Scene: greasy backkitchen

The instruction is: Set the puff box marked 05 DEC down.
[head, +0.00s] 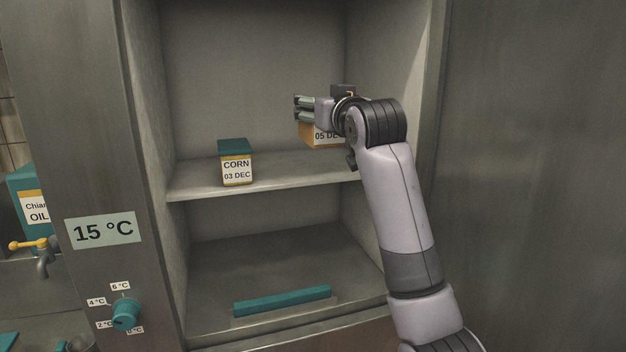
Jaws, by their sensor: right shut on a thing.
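The puff box marked 05 DEC (322,141) is in my right gripper (305,108), at the right part of the upper shelf in the open metal cabinet. The gripper covers its top and upper label, so only the lower front with "05 DE" shows. I cannot tell whether its underside touches the shelf (290,173). My right gripper is shut on the box, with its arm coming in from the lower right. My left gripper is not in view.
A teal-topped box marked CORN 03 DEC (236,169) stands left on the same shelf. Free shelf lies between the boxes. Below, a teal bar (282,300) lies at the compartment's front. The left cabinet post bears a 15 °C sign (104,231) and a teal knob (126,313).

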